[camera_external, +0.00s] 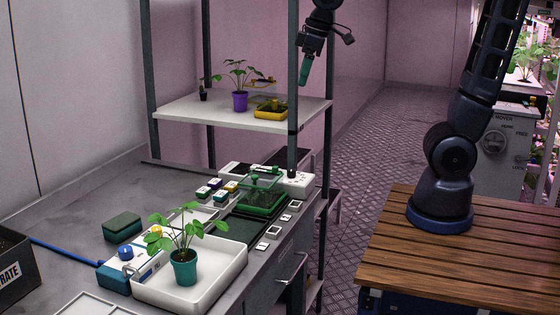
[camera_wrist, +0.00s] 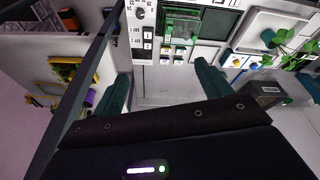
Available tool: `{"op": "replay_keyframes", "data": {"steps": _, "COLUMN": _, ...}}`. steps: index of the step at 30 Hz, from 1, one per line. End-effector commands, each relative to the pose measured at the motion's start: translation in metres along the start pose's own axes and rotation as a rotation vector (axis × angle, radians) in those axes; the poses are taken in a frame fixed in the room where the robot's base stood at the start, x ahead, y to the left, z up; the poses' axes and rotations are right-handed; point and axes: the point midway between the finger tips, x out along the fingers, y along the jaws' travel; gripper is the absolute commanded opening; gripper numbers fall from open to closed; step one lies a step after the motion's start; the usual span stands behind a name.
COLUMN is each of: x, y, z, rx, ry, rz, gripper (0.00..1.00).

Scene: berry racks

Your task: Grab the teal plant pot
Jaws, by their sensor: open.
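The teal plant pot (camera_external: 184,268) stands upright in a white tray (camera_external: 226,270) on the grey counter, with a green leafy plant growing from it. In the wrist view, its leaves (camera_wrist: 285,42) show near the upper right corner, over the white tray. My gripper (camera_external: 304,72) hangs high near the shelf's right post, well above and to the far right of the pot. In the wrist view, my gripper's two teal fingers (camera_wrist: 163,82) are spread apart with nothing between them.
A shelf (camera_external: 180,112) holds a purple pot (camera_external: 240,101) and a yellow tray (camera_external: 270,110); a dark post (camera_external: 292,150) stands at its corner. Boxes, a green-framed unit (camera_external: 258,200) and a blue cable (camera_external: 65,250) crowd the counter around the white tray. A dark crate (camera_external: 14,262) stands at left.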

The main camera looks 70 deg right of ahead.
Motion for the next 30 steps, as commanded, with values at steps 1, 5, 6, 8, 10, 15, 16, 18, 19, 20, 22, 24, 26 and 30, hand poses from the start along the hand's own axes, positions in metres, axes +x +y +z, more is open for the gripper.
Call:
{"op": "replay_keyframes", "data": {"steps": 1, "x": 0.006, "y": -0.01, "z": -0.014, "rx": -0.027, "ry": -0.012, "rz": -0.006, "gripper": 0.77}}
{"op": "replay_keyframes", "data": {"steps": 5, "x": 0.02, "y": -0.035, "z": -0.046, "rx": -0.089, "ry": -0.036, "rz": -0.018, "gripper": 0.77}}
{"op": "replay_keyframes", "data": {"steps": 6, "x": 0.025, "y": -0.044, "z": -0.056, "rx": -0.109, "ry": -0.043, "rz": -0.023, "gripper": 0.77}}
{"op": "replay_keyframes", "data": {"steps": 8, "x": 0.033, "y": -0.058, "z": -0.069, "rx": -0.137, "ry": -0.053, "rz": -0.028, "gripper": 0.77}}
{"op": "replay_keyframes", "data": {"steps": 10, "x": 0.043, "y": -0.075, "z": -0.085, "rx": -0.171, "ry": -0.066, "rz": -0.035, "gripper": 0.77}}
{"op": "replay_keyframes", "data": {"steps": 15, "x": 0.07, "y": -0.12, "z": -0.118, "rx": -0.252, "ry": -0.097, "rz": -0.052, "gripper": 0.77}}
{"op": "replay_keyframes", "data": {"steps": 16, "x": 0.075, "y": -0.129, "z": -0.123, "rx": -0.266, "ry": -0.102, "rz": -0.055, "gripper": 0.77}}
{"op": "replay_keyframes", "data": {"steps": 18, "x": 0.087, "y": -0.15, "z": -0.135, "rx": -0.3, "ry": -0.114, "rz": -0.062, "gripper": 0.77}}
{"op": "replay_keyframes", "data": {"steps": 19, "x": 0.093, "y": -0.159, "z": -0.139, "rx": -0.313, "ry": -0.12, "rz": -0.064, "gripper": 0.77}}
{"op": "replay_keyframes", "data": {"steps": 20, "x": 0.099, "y": -0.168, "z": -0.143, "rx": -0.328, "ry": -0.125, "rz": -0.067, "gripper": 0.77}}
{"op": "replay_keyframes", "data": {"steps": 22, "x": 0.113, "y": -0.191, "z": -0.152, "rx": -0.361, "ry": -0.138, "rz": -0.073, "gripper": 0.77}}
{"op": "replay_keyframes", "data": {"steps": 24, "x": 0.127, "y": -0.214, "z": -0.16, "rx": -0.395, "ry": -0.149, "rz": -0.08, "gripper": 0.77}}
{"op": "replay_keyframes", "data": {"steps": 26, "x": 0.139, "y": -0.235, "z": -0.166, "rx": -0.424, "ry": -0.16, "rz": -0.085, "gripper": 0.77}}
{"op": "replay_keyframes", "data": {"steps": 30, "x": 0.171, "y": -0.284, "z": -0.174, "rx": -0.49, "ry": -0.185, "rz": -0.097, "gripper": 0.77}}
